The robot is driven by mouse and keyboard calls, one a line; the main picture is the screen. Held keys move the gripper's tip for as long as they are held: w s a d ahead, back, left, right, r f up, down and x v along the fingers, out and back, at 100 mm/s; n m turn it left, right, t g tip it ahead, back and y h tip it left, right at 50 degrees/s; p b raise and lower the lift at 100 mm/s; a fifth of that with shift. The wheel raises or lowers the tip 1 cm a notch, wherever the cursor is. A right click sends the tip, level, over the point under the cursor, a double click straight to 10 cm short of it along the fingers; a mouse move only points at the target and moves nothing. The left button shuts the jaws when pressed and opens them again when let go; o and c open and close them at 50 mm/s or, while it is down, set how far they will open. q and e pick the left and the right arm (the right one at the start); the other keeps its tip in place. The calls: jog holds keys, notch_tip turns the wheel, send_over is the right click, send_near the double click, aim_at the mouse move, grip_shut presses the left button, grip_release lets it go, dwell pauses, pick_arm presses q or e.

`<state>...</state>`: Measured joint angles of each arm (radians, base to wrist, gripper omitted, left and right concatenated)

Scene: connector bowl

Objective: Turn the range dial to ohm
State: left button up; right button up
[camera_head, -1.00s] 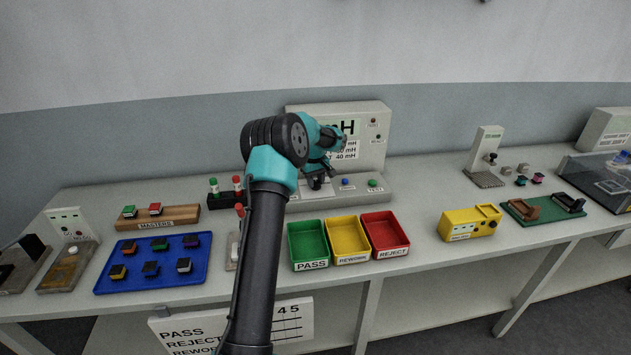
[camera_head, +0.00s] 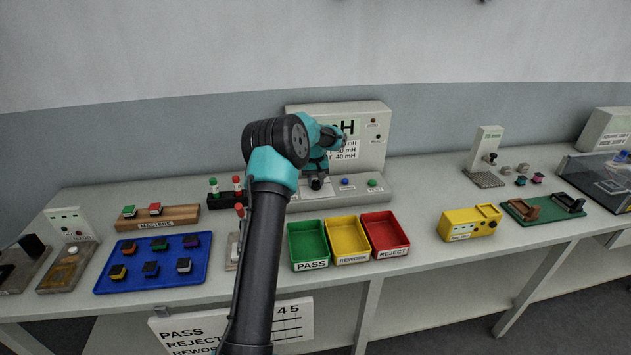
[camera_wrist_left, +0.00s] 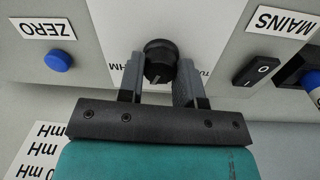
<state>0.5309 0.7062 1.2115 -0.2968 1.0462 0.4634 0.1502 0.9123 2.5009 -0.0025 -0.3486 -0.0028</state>
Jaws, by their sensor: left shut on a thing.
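The range dial (camera_wrist_left: 160,60) is a black round knob on the meter's panel, seen in the left wrist view between the two fingers. A pale pointer line on its lower part points down in that view. My left gripper (camera_wrist_left: 160,85) is shut on the dial, a finger on each side. In the head view my left gripper (camera_head: 317,184) is at the front panel of the grey meter (camera_head: 376,160), and my arm hides the dial. A label partly reading "HM" shows beside the left finger; the fingers cover the rest. My right gripper is not in view.
A blue ZERO button (camera_wrist_left: 57,61) and a black MAINS rocker switch (camera_wrist_left: 257,71) flank the dial in the left wrist view. Green PASS (camera_head: 296,256), yellow REWORK (camera_head: 340,250) and red REJECT (camera_head: 385,245) trays stand before the meter. A blue tray (camera_head: 150,284) lies left.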

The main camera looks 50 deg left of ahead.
pick_arm(q)
jog(key=m, duration=0.3)
jog(key=shift+m, duration=0.4)
jog(key=shift+w+m, duration=0.1)
jog(key=shift+m, duration=1.8)
jog(key=o, duration=0.9)
jog(key=shift+o, duration=0.2)
notch_tip(320, 180, up, 18)
jog(key=shift+a+f, duration=0.25)
jog(key=shift+a, duration=0.1)
